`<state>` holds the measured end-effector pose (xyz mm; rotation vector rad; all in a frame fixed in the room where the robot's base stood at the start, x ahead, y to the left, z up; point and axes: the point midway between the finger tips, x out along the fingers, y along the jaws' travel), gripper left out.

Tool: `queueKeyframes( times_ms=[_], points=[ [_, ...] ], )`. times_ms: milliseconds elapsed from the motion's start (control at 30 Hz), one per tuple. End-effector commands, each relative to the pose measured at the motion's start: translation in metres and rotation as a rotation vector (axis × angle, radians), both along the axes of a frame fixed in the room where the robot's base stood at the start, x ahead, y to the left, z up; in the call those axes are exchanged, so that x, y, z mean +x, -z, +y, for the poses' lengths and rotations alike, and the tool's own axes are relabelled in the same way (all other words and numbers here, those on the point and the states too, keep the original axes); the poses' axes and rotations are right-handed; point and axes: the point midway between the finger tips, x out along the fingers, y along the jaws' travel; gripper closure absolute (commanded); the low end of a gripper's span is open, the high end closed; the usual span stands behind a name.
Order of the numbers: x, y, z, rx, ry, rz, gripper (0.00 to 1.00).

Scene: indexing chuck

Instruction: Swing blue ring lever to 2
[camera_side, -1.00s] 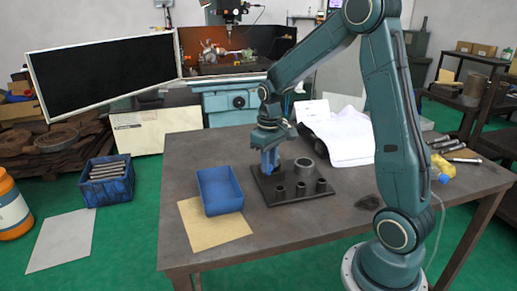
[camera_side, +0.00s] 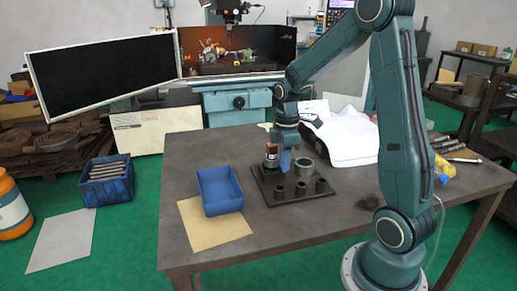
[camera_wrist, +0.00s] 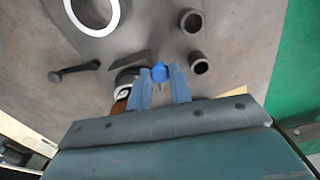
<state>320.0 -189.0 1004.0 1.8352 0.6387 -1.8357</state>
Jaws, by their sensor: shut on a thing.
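The chuck (camera_side: 271,157) stands at the back left of the dark base plate, with a copper-coloured part on top. In the wrist view, its dark body with a white and orange part (camera_wrist: 124,92) is partly hidden just left of my fingers. My gripper (camera_side: 285,165) points down beside the chuck, on its right. In the wrist view my gripper (camera_wrist: 160,80) has its two blue fingers closed on the blue lever knob (camera_wrist: 159,71). The rest of the lever, and any number marks, cannot be made out.
A wide grey ring (camera_side: 304,168) stands right of my gripper, and several short dark tubes (camera_side: 300,188) line the plate's front. A black crank handle (camera_wrist: 74,71) shows in the wrist view. A blue bin (camera_side: 220,190) stands left of the plate.

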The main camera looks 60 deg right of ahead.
Motion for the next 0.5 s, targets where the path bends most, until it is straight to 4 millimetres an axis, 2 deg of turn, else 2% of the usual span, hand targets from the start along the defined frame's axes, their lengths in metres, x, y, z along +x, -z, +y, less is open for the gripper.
queueKeyframes(
  times_ms=[500],
  points=[
    [-0.0008,-0.0010,-0.0054,-0.003,-0.081,-0.003,1.00]
  ],
)
